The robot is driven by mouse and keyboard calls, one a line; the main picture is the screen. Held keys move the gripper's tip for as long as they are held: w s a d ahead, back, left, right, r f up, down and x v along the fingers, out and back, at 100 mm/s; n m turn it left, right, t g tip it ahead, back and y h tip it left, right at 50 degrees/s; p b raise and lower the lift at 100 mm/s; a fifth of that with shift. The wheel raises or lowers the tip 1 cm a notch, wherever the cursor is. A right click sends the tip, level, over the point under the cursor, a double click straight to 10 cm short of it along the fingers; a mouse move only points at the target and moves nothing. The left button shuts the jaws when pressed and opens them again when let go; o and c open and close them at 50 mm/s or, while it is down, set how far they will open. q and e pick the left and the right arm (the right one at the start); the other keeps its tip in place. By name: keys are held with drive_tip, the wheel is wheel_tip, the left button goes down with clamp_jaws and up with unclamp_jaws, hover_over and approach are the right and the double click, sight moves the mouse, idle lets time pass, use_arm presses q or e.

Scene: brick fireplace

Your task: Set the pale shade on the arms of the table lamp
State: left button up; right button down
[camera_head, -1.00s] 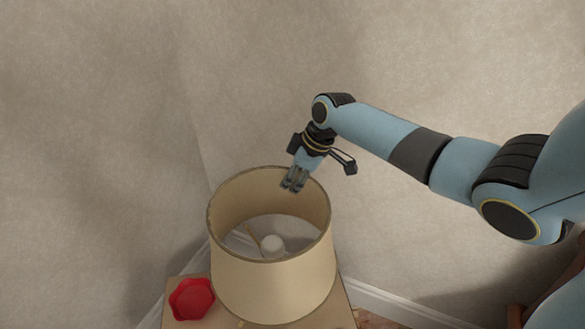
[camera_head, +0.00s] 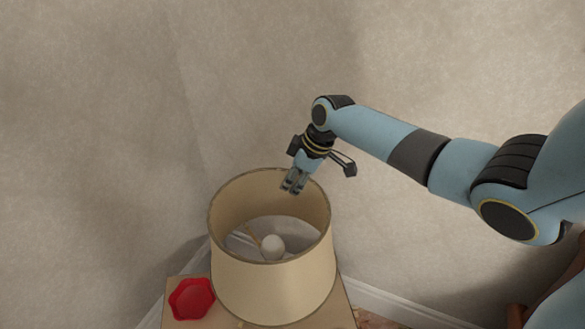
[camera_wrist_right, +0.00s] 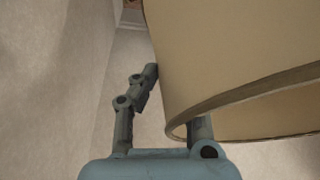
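The pale shade (camera_head: 272,288) is a beige drum with an open top, upright above a small wooden table. Inside it I see the table lamp's white bulb (camera_head: 272,246) and a thin brass-coloured arm (camera_head: 251,233). The lamp's base is hidden by the shade; I cannot tell whether the shade rests on the arms. My right gripper (camera_head: 293,183) is at the shade's far rim, shut on the wall. In the right wrist view, one finger is outside the shade (camera_wrist_right: 230,50) and the other goes behind its rim. My left gripper is not in view.
A red, lobed dish-like object (camera_head: 191,298) lies on the table (camera_head: 180,322) left of the shade. Plain walls (camera_head: 120,130) meet in a corner behind, with a white baseboard (camera_head: 385,300) below. A brown wooden thing (camera_head: 571,270) stands at the lower right edge.

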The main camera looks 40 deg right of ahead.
drive_tip(key=shift+f+b, duration=0.35)
drive_tip(key=shift+f, duration=0.15)
drive_tip(key=shift+p, duration=0.4)
idle(1.6)
drive_tip(key=shift+f, duration=0.3)
idle(0.5)
drive_tip(key=c, duration=1.4)
unclamp_jaws()
wheel_tip(320, 180, up, 10)
